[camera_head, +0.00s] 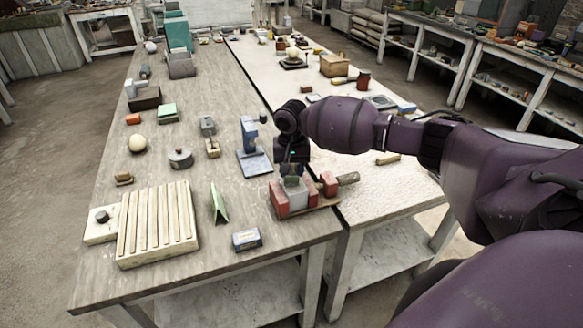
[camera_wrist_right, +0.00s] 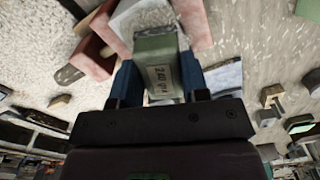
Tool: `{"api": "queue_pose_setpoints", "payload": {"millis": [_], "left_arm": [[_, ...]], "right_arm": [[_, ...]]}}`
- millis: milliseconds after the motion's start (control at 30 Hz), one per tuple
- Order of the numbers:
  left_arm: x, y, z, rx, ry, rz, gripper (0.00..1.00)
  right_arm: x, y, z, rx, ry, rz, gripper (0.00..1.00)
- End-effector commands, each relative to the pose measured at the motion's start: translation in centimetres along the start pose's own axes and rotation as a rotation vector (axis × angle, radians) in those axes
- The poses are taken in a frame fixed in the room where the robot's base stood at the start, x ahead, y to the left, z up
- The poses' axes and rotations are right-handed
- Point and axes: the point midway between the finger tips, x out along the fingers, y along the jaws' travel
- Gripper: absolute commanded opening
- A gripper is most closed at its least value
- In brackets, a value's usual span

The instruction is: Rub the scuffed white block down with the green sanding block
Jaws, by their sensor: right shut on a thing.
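My right gripper (camera_head: 292,172) is shut on the green sanding block (camera_wrist_right: 158,70). The sanding block carries a printed label and sits between the two blue fingers (camera_wrist_right: 158,84) in the right wrist view. The white block (camera_head: 297,196) lies between red jaws (camera_head: 279,199) of a holder near the table's front right corner. In the right wrist view the white block (camera_wrist_right: 143,20) shows a rough grey top, just past the sanding block. The sanding block is over the white block; I cannot tell whether they touch. My left gripper is not in view.
A blue-grey stand (camera_head: 252,160) is close to the left of my right gripper. A ribbed cream board (camera_head: 157,226), a green folded piece (camera_head: 219,204) and a small labelled box (camera_head: 247,239) lie nearer the front. A dark cylinder (camera_head: 348,179) lies right of the holder.

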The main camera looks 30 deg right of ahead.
Motion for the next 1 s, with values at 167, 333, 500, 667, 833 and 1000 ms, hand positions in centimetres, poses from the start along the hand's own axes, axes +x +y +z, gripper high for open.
{"api": "queue_pose_setpoints", "payload": {"millis": [167, 333, 500, 667, 833, 1000], "left_arm": [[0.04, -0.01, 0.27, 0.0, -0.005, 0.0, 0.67], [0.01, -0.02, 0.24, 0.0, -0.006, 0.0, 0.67], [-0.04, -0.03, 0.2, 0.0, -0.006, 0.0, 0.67], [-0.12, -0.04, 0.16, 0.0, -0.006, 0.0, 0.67], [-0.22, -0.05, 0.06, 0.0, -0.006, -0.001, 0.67], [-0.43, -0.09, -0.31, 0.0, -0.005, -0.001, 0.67]], "right_arm": [[0.02, -0.01, -0.01, 0.0, 0.0, 0.0, 0.15], [0.25, -0.02, 0.01, 0.0, -0.001, 0.0, 0.15], [0.53, -0.03, 0.01, 0.001, -0.001, -0.001, 0.15], [0.79, -0.04, 0.0, 0.001, -0.001, -0.001, 0.15], [0.75, -0.04, -0.17, 0.001, 0.0, -0.001, 0.15], [0.58, -0.02, -0.89, 0.002, 0.0, 0.0, 0.15]]}}
